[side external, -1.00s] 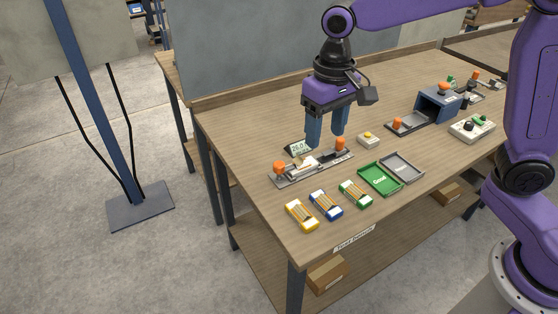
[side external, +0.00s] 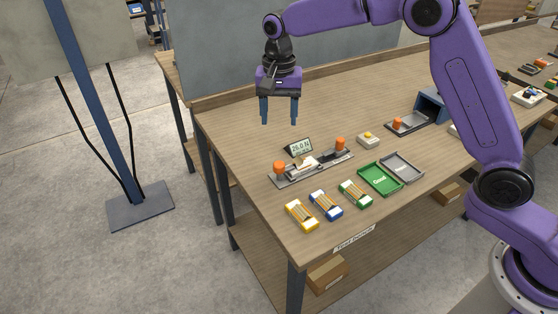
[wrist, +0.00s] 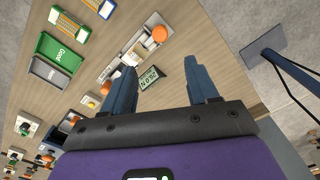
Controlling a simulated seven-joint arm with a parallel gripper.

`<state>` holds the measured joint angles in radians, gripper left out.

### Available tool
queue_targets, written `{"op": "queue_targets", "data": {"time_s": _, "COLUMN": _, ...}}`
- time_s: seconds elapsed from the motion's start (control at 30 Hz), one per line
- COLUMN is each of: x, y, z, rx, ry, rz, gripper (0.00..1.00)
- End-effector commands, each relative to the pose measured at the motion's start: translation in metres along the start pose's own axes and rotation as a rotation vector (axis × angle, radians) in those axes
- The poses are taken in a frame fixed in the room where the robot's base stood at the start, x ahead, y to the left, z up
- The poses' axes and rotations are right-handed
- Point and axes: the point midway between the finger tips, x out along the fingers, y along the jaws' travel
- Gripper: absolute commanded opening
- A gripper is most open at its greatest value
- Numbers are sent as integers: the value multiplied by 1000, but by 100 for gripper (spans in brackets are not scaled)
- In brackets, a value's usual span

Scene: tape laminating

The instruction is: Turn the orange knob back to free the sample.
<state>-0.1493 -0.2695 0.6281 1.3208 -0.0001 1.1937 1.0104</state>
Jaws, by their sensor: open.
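The tester (side external: 312,172) is a low grey fixture on the bench with an orange knob at each end. The left orange knob (side external: 279,167) also shows in the wrist view (wrist: 159,33). The right orange knob (side external: 340,143) stands at the other end. A pale sample (side external: 305,164) lies between them; its clamping is too small to tell. A small display (side external: 298,146) behind it reads about 26.0 N. My gripper (side external: 279,123) is open and empty, raised above and behind the tester, touching neither knob. Its fingers also show in the wrist view (wrist: 163,92).
Yellow (side external: 301,215), blue (side external: 326,205) and green (side external: 355,194) sample holders lie in front. A green tray (side external: 379,179) and a grey tray (side external: 403,167) sit to their right. A yellow-topped button box (side external: 368,140) stands near the right knob.

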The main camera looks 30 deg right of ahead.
Motion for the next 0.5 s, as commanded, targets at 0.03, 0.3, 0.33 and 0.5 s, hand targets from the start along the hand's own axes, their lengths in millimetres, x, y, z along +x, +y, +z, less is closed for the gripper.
{"op": "queue_targets", "data": {"time_s": 0.03, "x": 10, "y": 1, "z": 0, "rx": 0, "ry": -2, "rz": 4, "gripper": 59}}
{"op": "queue_targets", "data": {"time_s": 0.3, "x": 62, "y": 1, "z": 0, "rx": -1, "ry": -2, "rz": 3, "gripper": 59}}
{"op": "queue_targets", "data": {"time_s": 0.33, "x": 67, "y": 1, "z": 0, "rx": -1, "ry": -3, "rz": 4, "gripper": 59}}
{"op": "queue_targets", "data": {"time_s": 0.5, "x": 99, "y": 1, "z": 1, "rx": -3, "ry": -2, "rz": 3, "gripper": 59}}
